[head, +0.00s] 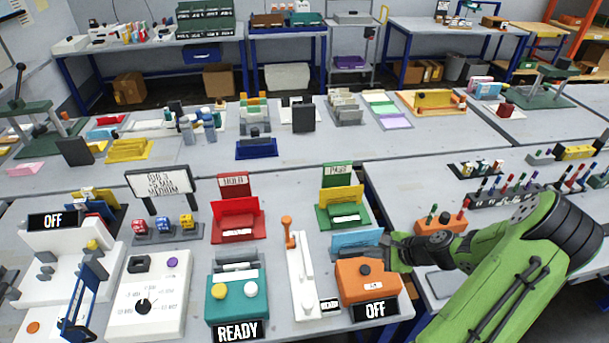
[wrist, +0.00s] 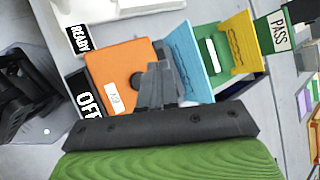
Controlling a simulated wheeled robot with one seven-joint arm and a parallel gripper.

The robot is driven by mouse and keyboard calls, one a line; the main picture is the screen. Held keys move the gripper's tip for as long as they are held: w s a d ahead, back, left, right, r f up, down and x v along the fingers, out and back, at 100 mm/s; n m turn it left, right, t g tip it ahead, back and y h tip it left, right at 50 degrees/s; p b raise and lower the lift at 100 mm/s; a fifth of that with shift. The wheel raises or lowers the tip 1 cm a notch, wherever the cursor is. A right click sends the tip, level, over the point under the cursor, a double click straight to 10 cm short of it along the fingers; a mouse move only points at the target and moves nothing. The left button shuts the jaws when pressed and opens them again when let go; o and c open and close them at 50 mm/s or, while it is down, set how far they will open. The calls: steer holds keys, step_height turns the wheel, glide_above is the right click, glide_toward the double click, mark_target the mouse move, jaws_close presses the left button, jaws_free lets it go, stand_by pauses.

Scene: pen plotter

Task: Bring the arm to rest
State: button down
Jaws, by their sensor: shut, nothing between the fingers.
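My green arm comes in from the lower right in the head view. My gripper (head: 388,252) is shut and empty, beside the right edge of the orange box (head: 368,288) with a dark round knob and an OFF sign (head: 376,310). In the wrist view my gripper (wrist: 157,70) shows its closed fingers in front of the orange box (wrist: 112,62). I cannot tell whether the fingers touch the box.
A light blue panel (head: 358,240) stands behind the orange box. The green PASS holder (head: 340,215) and red holder (head: 235,218) are farther back. A teal READY device (head: 236,300) stands left. Pen racks (head: 505,195) fill the right table.

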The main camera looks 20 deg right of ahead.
steer(key=s+a+r+n+g+h, duration=0.1)
steer(key=a+r+n+g+h, duration=0.3)
steer(key=a+r+n, duration=1)
steer(key=s+a+r+n+t, duration=0.1)
steer(key=s+a+r+n, duration=0.7)
steer(key=s+r, duration=0.3)
steer(key=s+a, duration=0.1)
steer(key=s, duration=0.1)
steer(key=shift+s+a, duration=0.2)
steer(key=shift+s, duration=0.1)
